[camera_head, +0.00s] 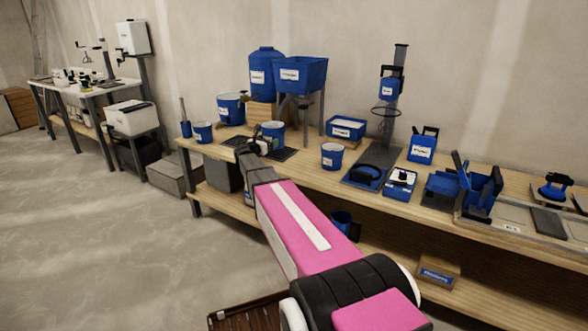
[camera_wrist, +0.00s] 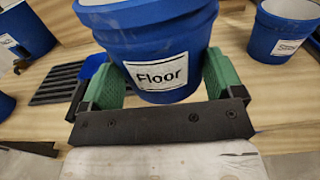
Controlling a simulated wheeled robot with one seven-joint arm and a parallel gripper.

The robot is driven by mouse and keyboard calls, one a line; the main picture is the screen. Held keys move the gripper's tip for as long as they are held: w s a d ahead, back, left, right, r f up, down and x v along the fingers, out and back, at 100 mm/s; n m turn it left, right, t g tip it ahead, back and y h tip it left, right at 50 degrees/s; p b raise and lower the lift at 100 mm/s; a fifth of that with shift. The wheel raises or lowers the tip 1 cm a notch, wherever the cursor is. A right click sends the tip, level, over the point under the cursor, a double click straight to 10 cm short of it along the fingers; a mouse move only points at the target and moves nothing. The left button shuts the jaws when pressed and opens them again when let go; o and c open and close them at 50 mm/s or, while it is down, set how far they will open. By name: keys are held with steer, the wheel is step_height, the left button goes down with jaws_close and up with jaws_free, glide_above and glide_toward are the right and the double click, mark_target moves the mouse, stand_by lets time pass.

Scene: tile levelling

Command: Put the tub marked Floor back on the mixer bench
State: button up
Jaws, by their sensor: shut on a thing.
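The tub marked Floor (camera_wrist: 160,45) is a blue tub with a white label, seen close up in the wrist view. My gripper (camera_wrist: 170,84) is shut on it, one green finger pad on each side. The tub looks roughly upright. In the head view my gripper (camera_head: 256,146) is over the left part of the wooden mixer bench (camera_head: 303,171), and the held tub (camera_head: 273,132) shows just beyond it. Whether the tub's base touches the bench top is hidden by my gripper and arm.
Dark grates (camera_head: 283,154) lie by the held tub. Other blue tubs stand at left (camera_head: 203,132), behind (camera_head: 231,109) and at right (camera_head: 332,155). A hopper (camera_head: 302,74) on legs stands behind. Some bare wood shows between the grates and the right tub.

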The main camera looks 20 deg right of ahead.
steer(key=s+d+f, duration=0.2)
steer(key=d, duration=0.1)
steer(key=s+d+f, duration=0.2)
steer(key=d, duration=0.1)
steer(key=s+d+f, duration=0.2)
steer(key=d, duration=0.1)
steer(key=shift+s+f, duration=0.35)
steer(key=shift+f, duration=1.95)
